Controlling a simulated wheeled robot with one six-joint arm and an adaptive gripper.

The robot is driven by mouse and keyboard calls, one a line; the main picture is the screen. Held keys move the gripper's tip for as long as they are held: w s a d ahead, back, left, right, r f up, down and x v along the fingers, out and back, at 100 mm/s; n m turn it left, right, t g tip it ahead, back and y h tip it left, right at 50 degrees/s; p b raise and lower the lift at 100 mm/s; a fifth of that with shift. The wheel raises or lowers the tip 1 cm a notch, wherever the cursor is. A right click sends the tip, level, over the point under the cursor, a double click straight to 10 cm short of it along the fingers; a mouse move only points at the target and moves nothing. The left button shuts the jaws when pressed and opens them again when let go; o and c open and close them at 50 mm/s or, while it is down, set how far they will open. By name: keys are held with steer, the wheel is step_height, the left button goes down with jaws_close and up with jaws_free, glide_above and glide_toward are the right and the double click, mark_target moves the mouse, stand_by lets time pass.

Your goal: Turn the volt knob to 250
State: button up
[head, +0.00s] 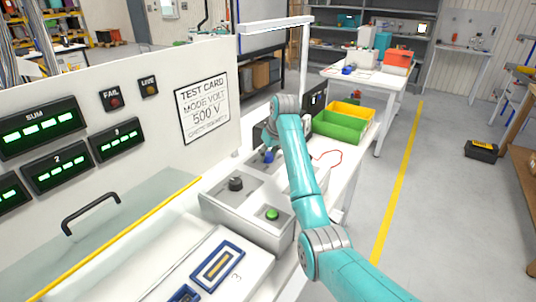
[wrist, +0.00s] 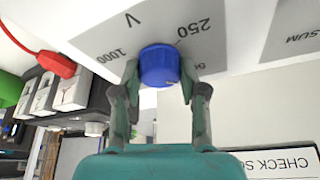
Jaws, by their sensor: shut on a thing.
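The blue volt knob (wrist: 160,65) sits on a grey panel marked V, with 1000 to its left and 250 to its upper right in the wrist view. Another mark on the right is partly hidden by a finger. My gripper (wrist: 160,76) is shut on the knob, one finger on each side. I cannot make out a pointer on the knob. In the head view the blue knob (head: 269,156) shows small beside my teal arm, on the grey console (head: 247,205).
A black knob (head: 236,184) and a green button (head: 272,214) are on the console. A test card (head: 202,108) on the white panel reads MODE VOLT 500 V. Green (head: 340,127) and yellow bins stand behind my arm. A red clip (wrist: 57,64) lies near the panel.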

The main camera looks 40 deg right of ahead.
steer(key=n+y, duration=0.1)
steer(key=n, duration=0.2)
steer(key=shift+d, duration=0.1)
steer(key=n+y, duration=0.1)
steer(key=n, duration=0.1)
steer(key=n+y, duration=0.1)
steer(key=n, duration=0.1)
steer(key=shift+n+g, duration=0.4)
steer(key=n+g+y, duration=0.1)
steer(key=n, duration=0.2)
steer(key=shift+w+d+n, duration=0.1)
steer(key=shift+n, duration=0.2)
steer(key=shift+n+g+y, duration=0.3)
steer(key=shift+n+g, duration=0.4)
steer(key=shift+n, duration=1.1)
steer(key=shift+f, duration=0.1)
steer(key=o, duration=1.1)
steer(key=shift+o, duration=0.2)
